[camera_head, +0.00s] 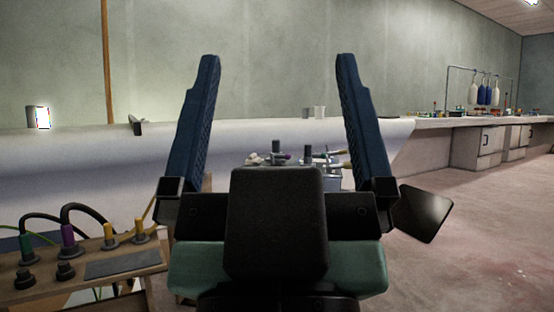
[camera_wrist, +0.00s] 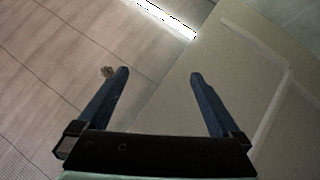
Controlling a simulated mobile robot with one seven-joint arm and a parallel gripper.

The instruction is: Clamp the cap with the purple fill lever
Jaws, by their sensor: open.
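My gripper (camera_head: 277,60) stands upright in the middle of the head view, its two blue fingers wide apart with nothing between them. It also shows open and empty in the wrist view (camera_wrist: 160,73). On a wooden bench at the lower left stands a dark fitting with a purple collar (camera_head: 68,236). A black hose arches from its top. I cannot tell which part of it is a cap or a lever. A smaller dark fitting with a purple tip (camera_head: 283,157) shows between the fingers, well behind them, its lower part hidden by my gripper.
The wooden bench (camera_head: 140,261) also carries a green-collared fitting (camera_head: 26,247), yellow fittings (camera_head: 110,234) and black knobs (camera_head: 65,270). Workbenches (camera_head: 470,146) stand far right. The floor (camera_head: 480,220) at right is clear.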

